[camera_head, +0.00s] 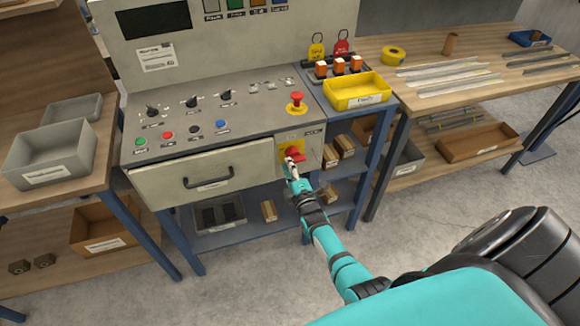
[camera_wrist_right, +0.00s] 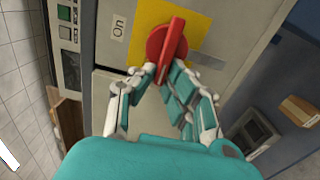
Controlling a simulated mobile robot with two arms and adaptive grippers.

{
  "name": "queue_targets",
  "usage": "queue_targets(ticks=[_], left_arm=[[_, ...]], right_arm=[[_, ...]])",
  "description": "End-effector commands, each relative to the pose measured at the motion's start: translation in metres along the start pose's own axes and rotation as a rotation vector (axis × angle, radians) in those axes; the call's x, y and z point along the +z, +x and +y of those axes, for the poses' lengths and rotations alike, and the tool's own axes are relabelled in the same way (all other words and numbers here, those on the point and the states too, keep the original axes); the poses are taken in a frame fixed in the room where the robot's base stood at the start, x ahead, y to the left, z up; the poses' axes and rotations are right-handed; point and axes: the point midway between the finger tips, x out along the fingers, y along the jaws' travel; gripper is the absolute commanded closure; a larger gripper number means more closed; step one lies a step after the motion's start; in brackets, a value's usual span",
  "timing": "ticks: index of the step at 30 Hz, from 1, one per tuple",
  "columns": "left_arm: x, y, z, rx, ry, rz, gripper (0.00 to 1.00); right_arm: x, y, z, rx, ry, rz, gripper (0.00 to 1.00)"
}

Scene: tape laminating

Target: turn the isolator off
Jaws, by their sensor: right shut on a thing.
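The isolator has a red rotary handle on a yellow plate (camera_head: 284,144) on the front of the grey control cabinet, right of the drawer. In the right wrist view the red handle (camera_wrist_right: 171,38) fills the upper middle, over the yellow plate (camera_wrist_right: 152,14). An "On" label (camera_wrist_right: 118,27) is to its left in that view. The handle lies at a slant there, its near end between my fingers. My right gripper (camera_head: 291,163) is at the handle; in the wrist view its fingers (camera_wrist_right: 166,76) are shut on it. My left gripper is not in view.
The drawer (camera_head: 190,178) with a black handle is left of the isolator. A red emergency button (camera_head: 297,98) sits on the sloping panel above. A yellow tray (camera_head: 357,92) stands to the right. Blue frame legs and a lower shelf (camera_head: 240,225) are below.

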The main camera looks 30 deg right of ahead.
Motion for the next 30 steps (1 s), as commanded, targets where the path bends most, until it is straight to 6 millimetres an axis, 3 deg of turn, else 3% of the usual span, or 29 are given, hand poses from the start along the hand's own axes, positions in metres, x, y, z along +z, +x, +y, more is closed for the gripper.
queue_targets(ticks=[10,11,16,25,30], left_arm=[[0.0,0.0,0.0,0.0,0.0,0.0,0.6],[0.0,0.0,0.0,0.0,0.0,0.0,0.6],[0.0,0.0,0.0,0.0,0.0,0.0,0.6],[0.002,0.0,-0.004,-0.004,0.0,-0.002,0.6],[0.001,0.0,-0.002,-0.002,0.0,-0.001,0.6]], right_arm=[[-0.001,-0.001,-0.002,-0.004,-0.007,0.001,1.0],[-0.001,-0.001,-0.002,-0.004,-0.007,0.001,0.88],[0.0,-0.001,-0.001,-0.003,-0.006,0.001,0.66],[0.0,-0.003,-0.001,-0.002,-0.005,0.001,0.66],[0.0,-0.023,-0.002,-0.004,-0.005,0.0,0.66]])
